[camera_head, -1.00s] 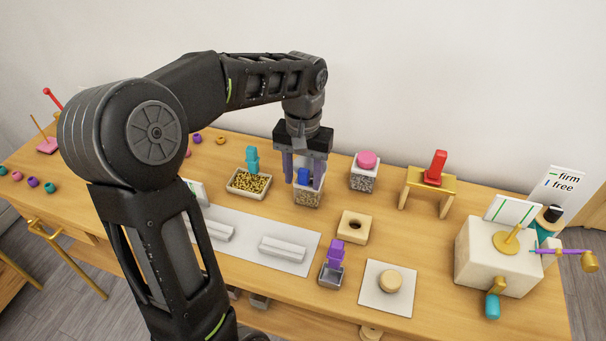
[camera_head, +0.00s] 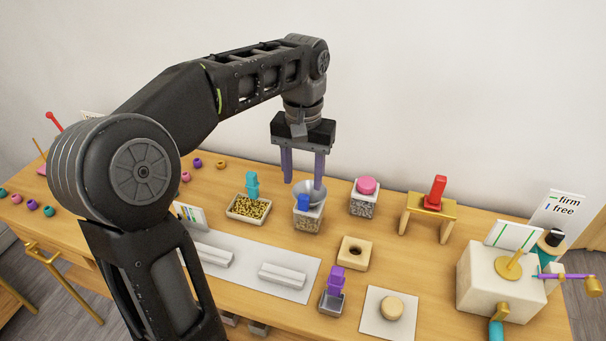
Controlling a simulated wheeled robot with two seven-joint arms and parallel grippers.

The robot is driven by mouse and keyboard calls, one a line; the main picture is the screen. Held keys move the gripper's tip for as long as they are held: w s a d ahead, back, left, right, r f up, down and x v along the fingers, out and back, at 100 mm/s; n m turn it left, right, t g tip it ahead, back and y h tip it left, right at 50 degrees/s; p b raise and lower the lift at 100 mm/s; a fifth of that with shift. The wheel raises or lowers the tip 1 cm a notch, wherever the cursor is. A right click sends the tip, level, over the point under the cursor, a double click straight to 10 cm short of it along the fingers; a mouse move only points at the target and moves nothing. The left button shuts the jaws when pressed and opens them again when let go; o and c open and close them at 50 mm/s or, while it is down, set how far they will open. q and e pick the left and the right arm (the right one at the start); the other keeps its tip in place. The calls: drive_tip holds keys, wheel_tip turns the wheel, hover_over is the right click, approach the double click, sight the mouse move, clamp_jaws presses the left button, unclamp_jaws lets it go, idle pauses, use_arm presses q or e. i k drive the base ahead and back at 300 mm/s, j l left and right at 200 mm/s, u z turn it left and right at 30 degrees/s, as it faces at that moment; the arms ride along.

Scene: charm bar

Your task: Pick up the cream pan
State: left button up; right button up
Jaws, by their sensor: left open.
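A shallow cream pan (camera_head: 233,211) filled with gold beads stands on the table left of centre. A teal grip (camera_head: 252,186) stands up from it. My left gripper (camera_head: 303,170) is open and empty, with its two purple-grey fingers pointing down. It is to the right of the pan, above a grey funnel (camera_head: 312,190) with a blue grip (camera_head: 303,202) that sits on a clear square jar (camera_head: 307,223). My right gripper is not in view.
A pink-topped jar (camera_head: 364,204), a wooden block with a hole (camera_head: 354,253) and a purple-gripped scoop (camera_head: 332,303) stand to the right. A white mat (camera_head: 287,290) lies in front of the pan. A red-handled stand (camera_head: 430,206) and a cream machine (camera_head: 486,287) are farther right.

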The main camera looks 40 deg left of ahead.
sight(252, 210)
drive_tip(key=k, duration=1)
